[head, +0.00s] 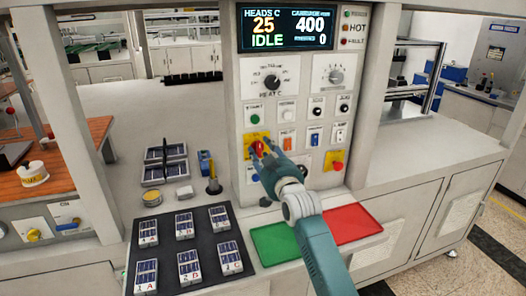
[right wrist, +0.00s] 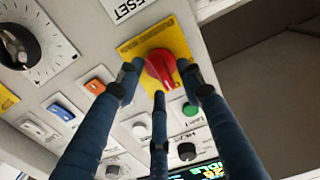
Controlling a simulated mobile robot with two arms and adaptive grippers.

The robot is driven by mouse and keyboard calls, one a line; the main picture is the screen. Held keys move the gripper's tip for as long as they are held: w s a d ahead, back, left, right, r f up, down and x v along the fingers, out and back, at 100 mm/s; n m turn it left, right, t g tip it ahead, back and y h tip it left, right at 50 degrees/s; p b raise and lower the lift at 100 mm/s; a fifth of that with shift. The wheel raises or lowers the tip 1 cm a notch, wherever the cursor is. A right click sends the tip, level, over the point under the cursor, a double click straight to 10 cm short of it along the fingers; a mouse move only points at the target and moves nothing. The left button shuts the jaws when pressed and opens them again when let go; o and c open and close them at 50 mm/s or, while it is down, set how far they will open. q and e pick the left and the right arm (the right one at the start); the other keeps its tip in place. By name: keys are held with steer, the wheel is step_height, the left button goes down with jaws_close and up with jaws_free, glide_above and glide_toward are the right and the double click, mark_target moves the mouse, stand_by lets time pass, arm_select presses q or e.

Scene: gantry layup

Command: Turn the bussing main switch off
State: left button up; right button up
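A red rotary switch knob (head: 258,146) sits on a yellow plate at the left of the control panel. In the right wrist view the red knob (right wrist: 162,66) stands out from its yellow plate, its grip slanting across. I cannot read its position marks. My right gripper (head: 266,149) is in front of it, partly covering it. In the right wrist view its fingers (right wrist: 161,84) are spread around the knob, with a gap at the left finger; I cannot tell whether the right one touches. My left gripper is not in view.
A display (head: 290,28) reads IDLE above the panel's knobs and buttons. A second red control on yellow (head: 335,162) is at the lower right. A green tray (head: 277,244), a red tray (head: 352,222) and a dark mat (head: 220,268) with several cell pieces lie on the counter below.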

jaws_close()
steer(key=shift+n, duration=0.3)
steer(key=n, duration=0.4)
steer(key=shift+a+n+p, duration=0.15)
steer(key=shift+n+p, duration=0.15)
steer(key=shift+n, duration=0.1)
steer(key=n, duration=0.4)
steer(key=shift+s+a, duration=0.15)
steer(key=n+p, duration=0.1)
steer(key=n, duration=0.3)
steer(key=shift+a+n, duration=0.15)
steer(key=shift+n, duration=0.25)
steer(key=shift+a+f+n+p, duration=0.1)
steer(key=shift+f+n+p, duration=0.1)
steer(key=shift+n, duration=0.7)
steer(key=shift+f+n+p, duration=0.1)
steer(key=shift+n+p, duration=0.05)
steer(key=shift+n, duration=0.75)
